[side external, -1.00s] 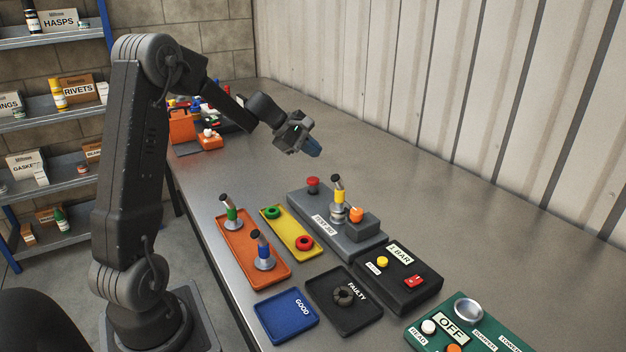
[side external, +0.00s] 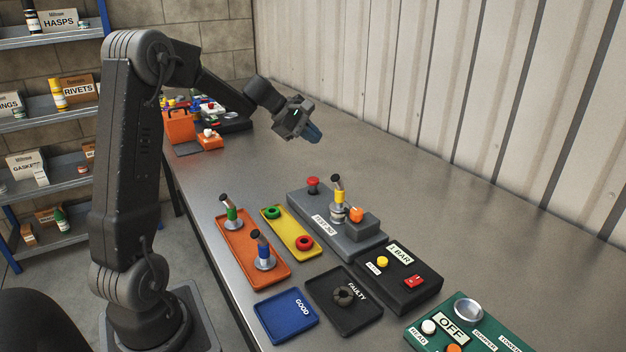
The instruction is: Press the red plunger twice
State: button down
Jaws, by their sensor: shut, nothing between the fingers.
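The red plunger (side external: 313,182) stands up at the far left end of the grey test jig (side external: 330,233) on the bench. It looks like a red mushroom-shaped knob. My gripper (side external: 315,134) is shut and empty. It hangs in the air above and behind the plunger, tilted down to the right, clear of it. The same jig holds a yellow-collared nozzle (side external: 340,195) upright in its middle and a small grey block with an orange knob (side external: 356,214) at its near right end.
Left of the jig are a yellow tray (side external: 288,230) with green and red rings and an orange tray (side external: 250,266) with two nozzles. In front are a blue GOOD tray (side external: 286,322), a black FAULTY tray (side external: 363,318) and a black 1 BAR box (side external: 400,290). A corrugated wall (side external: 440,90) bounds the right.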

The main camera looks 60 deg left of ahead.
aim_at(314, 180)
jog(key=shift+f, duration=0.15)
jog(key=shift+f, duration=4.3)
jog(key=shift+f, duration=0.15)
jog(key=shift+f, duration=0.25)
jog(key=shift+f, duration=1.4)
jog(key=shift+r, duration=1.85)
jog(key=shift+r, duration=2.5)
